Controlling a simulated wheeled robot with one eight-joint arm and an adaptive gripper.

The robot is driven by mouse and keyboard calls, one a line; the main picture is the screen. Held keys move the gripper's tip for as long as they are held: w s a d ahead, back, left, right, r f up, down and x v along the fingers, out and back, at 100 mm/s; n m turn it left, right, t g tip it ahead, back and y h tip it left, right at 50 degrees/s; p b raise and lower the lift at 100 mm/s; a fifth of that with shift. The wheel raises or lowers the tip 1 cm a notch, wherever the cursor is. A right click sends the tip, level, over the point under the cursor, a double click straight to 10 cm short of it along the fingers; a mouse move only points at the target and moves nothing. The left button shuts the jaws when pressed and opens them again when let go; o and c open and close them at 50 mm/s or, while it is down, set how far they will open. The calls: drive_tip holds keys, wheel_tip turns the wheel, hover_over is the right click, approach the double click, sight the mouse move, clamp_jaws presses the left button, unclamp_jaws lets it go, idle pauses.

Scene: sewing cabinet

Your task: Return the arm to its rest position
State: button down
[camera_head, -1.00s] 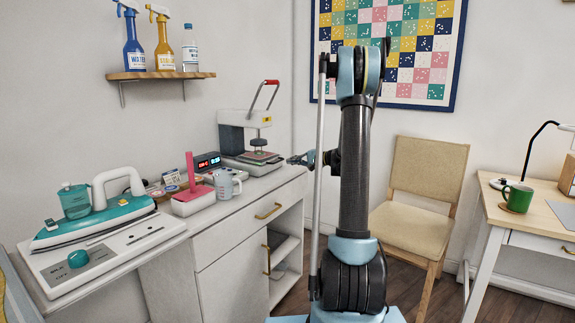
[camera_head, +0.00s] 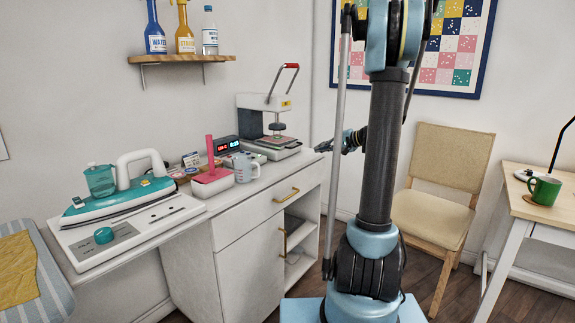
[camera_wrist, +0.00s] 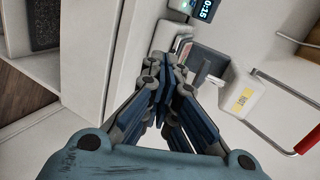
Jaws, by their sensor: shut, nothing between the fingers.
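My gripper (camera_head: 322,147) hangs at the right end of the white cabinet top (camera_head: 240,207), to the right of the heat press. It is shut and empty. In the wrist view my gripper's blue fingers (camera_wrist: 167,72) come together in front of the press and a small digital timer. My arm stands upright in the middle right of the head view, folded at its top, which is cut off by the picture's edge. The press with its red handle (camera_head: 291,66) stands apart from the fingers in the head view; the exact gap cannot be told.
A chair (camera_head: 440,190) stands right of my arm, then a table with a green mug (camera_head: 543,190). A bottle shelf (camera_head: 180,59) hangs left.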

drive_tip(key=s+a+f+n+g+h, duration=0.2)
drive_tip(key=s+a+h, duration=0.1)
drive_tip(key=s, duration=0.9)
drive_tip(key=s+a+f+n+g+h, duration=0.1)
drive_tip(key=s+a+f+g+h, duration=0.1)
drive_tip(key=s, duration=0.9)
drive_tip(key=s+d+f+n+h, duration=0.1)
drive_tip(key=s+d+f+h, duration=0.1)
drive_tip(key=s, duration=0.4)
drive_tip(key=s+d+f+n+g+h, duration=0.1)
drive_tip(key=s+d+f+h, duration=0.1)
drive_tip(key=s, duration=0.5)
drive_tip(key=s+d+f+n+h, duration=0.1)
drive_tip(key=s+d+f+h, duration=0.1)
drive_tip(key=s+f, duration=0.4)
drive_tip(key=shift+s+d, duration=0.65)
drive_tip(key=shift+w+f, duration=0.25)
drive_tip(key=shift+w, duration=0.15)
